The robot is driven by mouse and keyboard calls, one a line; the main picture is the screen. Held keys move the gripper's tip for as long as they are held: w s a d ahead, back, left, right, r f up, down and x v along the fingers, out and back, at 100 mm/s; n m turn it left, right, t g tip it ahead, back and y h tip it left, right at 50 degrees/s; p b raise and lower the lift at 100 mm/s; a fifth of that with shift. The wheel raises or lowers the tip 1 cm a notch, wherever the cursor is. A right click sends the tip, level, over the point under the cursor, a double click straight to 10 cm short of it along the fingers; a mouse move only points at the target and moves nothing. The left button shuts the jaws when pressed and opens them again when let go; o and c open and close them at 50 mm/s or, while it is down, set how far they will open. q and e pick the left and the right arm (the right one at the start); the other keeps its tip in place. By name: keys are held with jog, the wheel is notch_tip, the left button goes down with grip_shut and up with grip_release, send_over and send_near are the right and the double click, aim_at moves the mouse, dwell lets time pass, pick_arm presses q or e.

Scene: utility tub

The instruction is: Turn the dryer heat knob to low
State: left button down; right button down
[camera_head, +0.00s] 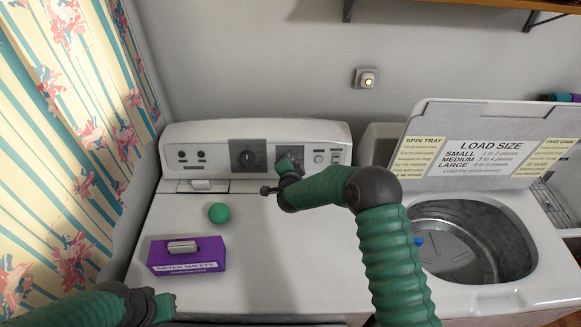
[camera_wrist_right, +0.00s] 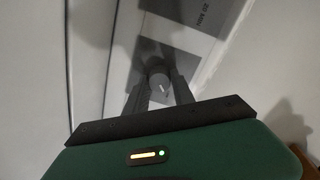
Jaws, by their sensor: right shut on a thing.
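The white dryer (camera_head: 215,245) has a back panel with a large dark dial (camera_head: 249,158) and, to its right, a grey plate (camera_head: 291,153) where the heat knob appears to be. My right gripper (camera_head: 287,167) reaches this plate and hides most of the knob in the head view. In the right wrist view, the grey round knob (camera_wrist_right: 158,84) with a white mark sits between the two fingers of my right gripper (camera_wrist_right: 159,91), which is shut on it. My left gripper (camera_head: 150,304) is low at the left, away from the panel; its finger opening is unclear.
A purple dryer sheets box (camera_head: 190,255) and a green ball (camera_head: 219,213) sit on the dryer top. At right, an open washer (camera_head: 478,298) has its lid (camera_head: 480,145) raised. A curtain (camera_head: 65,150) hangs at left. The middle dryer top is clear.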

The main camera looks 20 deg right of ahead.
jog(key=shift+d+m+b, duration=0.2)
jog(key=shift+m+b, duration=0.1)
jog(key=shift+m, duration=0.1)
jog(key=c, duration=1.4)
grip_release()
jog(key=o, duration=0.3)
jog(key=shift+s, duration=0.15)
